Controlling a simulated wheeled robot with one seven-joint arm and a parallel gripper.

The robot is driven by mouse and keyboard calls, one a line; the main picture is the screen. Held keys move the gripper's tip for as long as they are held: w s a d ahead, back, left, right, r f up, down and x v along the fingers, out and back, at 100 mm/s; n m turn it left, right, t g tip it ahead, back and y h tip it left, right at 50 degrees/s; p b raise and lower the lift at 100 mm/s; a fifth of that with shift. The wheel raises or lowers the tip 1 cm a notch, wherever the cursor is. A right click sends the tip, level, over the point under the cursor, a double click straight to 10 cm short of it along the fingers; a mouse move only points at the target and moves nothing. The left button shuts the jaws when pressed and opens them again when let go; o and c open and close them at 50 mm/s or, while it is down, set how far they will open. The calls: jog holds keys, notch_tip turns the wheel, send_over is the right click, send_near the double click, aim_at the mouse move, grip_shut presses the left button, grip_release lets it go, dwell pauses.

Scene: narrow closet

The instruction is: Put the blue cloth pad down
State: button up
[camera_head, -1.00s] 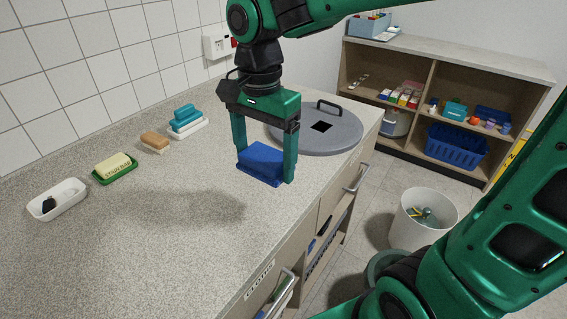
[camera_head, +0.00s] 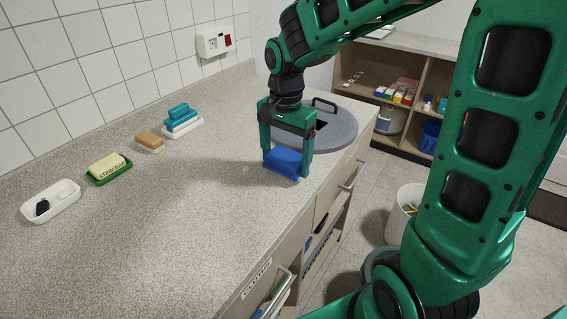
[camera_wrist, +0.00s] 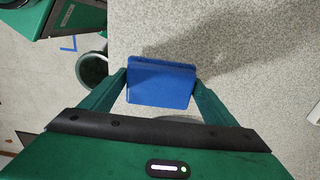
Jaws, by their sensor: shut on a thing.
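The blue cloth pad (camera_head: 284,161) is between the two fingers of my gripper (camera_head: 284,165), above or at the speckled worktop (camera_head: 190,210) near its right edge. My gripper points down and is shut on the pad by its two sides. In the wrist view the blue pad (camera_wrist: 161,83) spans between the fingertips of my gripper (camera_wrist: 161,85), with worktop beyond it. I cannot tell whether the pad's underside touches the worktop.
A grey round lid (camera_head: 335,132) with a handle lies just behind my gripper. A white dish (camera_head: 50,203), a green soap dish (camera_head: 108,172), a brush (camera_head: 150,141) and teal pads (camera_head: 180,119) line the wall side. The middle worktop is clear. A white bin (camera_head: 398,212) stands on the floor.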

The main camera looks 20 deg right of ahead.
aim_at(285, 156)
jog(key=shift+f, duration=0.9)
jog(key=shift+f, duration=0.1)
jog(key=o, duration=1.1)
notch_tip(285, 156, up, 12)
jog(key=shift+r, duration=0.1)
jog(key=s+d+f+n, duration=0.2)
jog(key=s+d+f, duration=0.2)
jog(key=s+d, duration=0.4)
jog(key=s+d+f+n, duration=0.2)
jog(key=s+d+f, duration=0.2)
jog(key=s+d, duration=0.5)
jog(key=s, duration=0.6)
jog(key=shift+s+d+n, duration=0.15)
jog(key=shift+d+n, duration=0.1)
jog(key=shift+n, duration=0.15)
jog(key=shift+f, duration=0.1)
